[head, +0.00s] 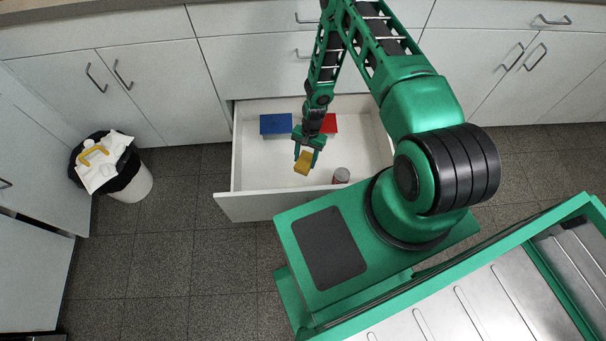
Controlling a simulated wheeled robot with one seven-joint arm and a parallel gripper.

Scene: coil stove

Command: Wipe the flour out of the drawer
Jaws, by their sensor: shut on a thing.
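The white drawer (262,208) is pulled out from the cabinets. My gripper (305,160) is over the inside of the drawer, pointing down, and is shut on a yellow sponge-like block (303,166). I cannot tell whether the block touches the drawer floor. Flour cannot be made out against the white drawer floor. My arm hides part of the back and right of the drawer.
A blue box (275,124) and a red box (329,123) lie toward the drawer's back. A small can (341,175) stands near its front wall. A bin (133,186) with a black liner and rubbish stands left on the tiled floor.

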